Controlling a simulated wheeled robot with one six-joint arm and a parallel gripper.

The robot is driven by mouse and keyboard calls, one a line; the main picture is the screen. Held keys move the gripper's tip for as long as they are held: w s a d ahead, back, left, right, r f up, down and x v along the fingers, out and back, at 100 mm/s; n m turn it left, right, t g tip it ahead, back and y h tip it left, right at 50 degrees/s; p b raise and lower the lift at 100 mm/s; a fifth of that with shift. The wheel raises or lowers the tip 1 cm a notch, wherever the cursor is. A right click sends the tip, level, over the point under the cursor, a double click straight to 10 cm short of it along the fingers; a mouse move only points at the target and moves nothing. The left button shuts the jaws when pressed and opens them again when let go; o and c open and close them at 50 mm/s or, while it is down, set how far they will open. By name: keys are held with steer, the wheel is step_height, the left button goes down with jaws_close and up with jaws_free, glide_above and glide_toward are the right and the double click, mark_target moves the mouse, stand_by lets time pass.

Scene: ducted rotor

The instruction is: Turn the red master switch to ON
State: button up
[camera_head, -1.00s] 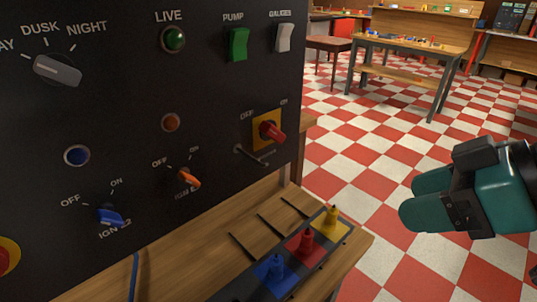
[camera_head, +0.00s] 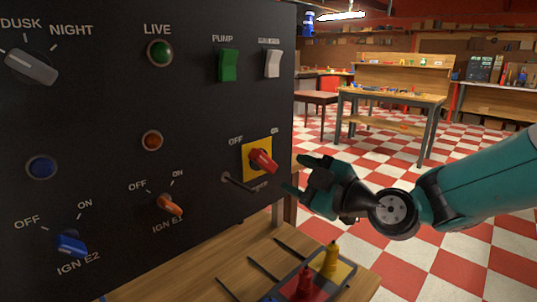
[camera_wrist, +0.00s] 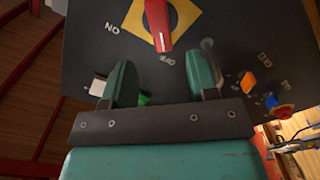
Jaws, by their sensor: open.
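The red master switch (camera_head: 263,161) is a red knob on a yellow square plate (camera_head: 250,150) on the black panel, with OFF at its upper left and ON at its upper right. Its handle slants, with the near end down to the right. In the wrist view the red knob (camera_wrist: 158,25) stands at the top, beyond the fingertips. My gripper (camera_head: 292,175) is open and empty, just right of the switch and facing the panel. In the wrist view its two teal fingers (camera_wrist: 162,80) are spread, with the knob between their lines but apart from them.
A metal toggle lever (camera_head: 238,183) sticks out below the switch. An orange IGN E1 knob (camera_head: 169,204) and a blue IGN E2 knob (camera_head: 72,243) are to the left. A throttle block with a yellow lever (camera_head: 331,256) and a red lever (camera_head: 305,281) stands on the wooden bench below.

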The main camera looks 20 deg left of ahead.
mark_target(268, 164)
steer(key=p+x, duration=0.2)
steer(key=x, duration=0.6)
steer(key=shift+w+a, duration=0.1)
steer(key=shift+a, duration=0.1)
steer(key=shift+c, duration=0.2)
steer(key=c, duration=0.9)
